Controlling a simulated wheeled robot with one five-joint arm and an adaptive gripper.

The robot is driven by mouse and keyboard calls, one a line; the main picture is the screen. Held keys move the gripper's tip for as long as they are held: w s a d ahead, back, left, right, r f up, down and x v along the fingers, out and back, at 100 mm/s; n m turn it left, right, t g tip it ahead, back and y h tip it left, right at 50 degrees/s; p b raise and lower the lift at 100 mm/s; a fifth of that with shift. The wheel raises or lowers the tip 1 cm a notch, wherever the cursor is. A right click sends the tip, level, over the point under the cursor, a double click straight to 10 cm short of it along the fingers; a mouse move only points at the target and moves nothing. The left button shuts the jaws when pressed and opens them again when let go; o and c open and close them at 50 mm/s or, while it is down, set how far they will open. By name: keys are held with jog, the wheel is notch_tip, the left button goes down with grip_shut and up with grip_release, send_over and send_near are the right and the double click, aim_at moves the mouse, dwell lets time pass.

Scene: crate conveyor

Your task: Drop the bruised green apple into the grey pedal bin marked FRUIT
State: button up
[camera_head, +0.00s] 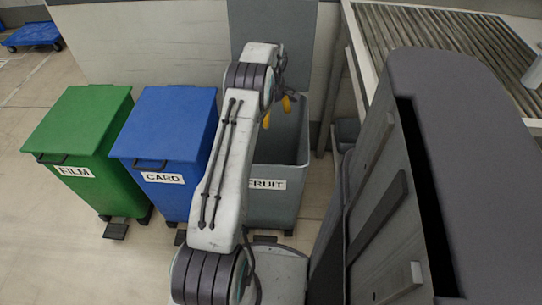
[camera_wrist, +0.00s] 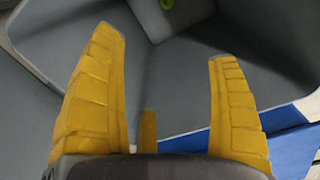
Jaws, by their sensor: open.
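The grey bin marked FRUIT (camera_head: 288,195) stands behind my arm, to the right of the blue bin. Its lid (camera_head: 272,45) is raised upright. My gripper (camera_head: 277,110) is over the bin's opening, its yellow fingers pointing down. In the wrist view my gripper (camera_wrist: 165,45) is open, with nothing between the fingers. In the head view no apple shows.
A blue CARD bin (camera_head: 180,130) and a green FILM bin (camera_head: 85,130) stand to the left, lids shut. A roller conveyor (camera_head: 430,40) is at the upper right. A blue trolley (camera_head: 32,36) is far left. The floor in front of the bins is clear.

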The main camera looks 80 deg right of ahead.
notch_tip(320, 180, up, 8)
jog(key=shift+a, duration=0.2)
jog(key=shift+w, duration=0.1)
dwell(0.8)
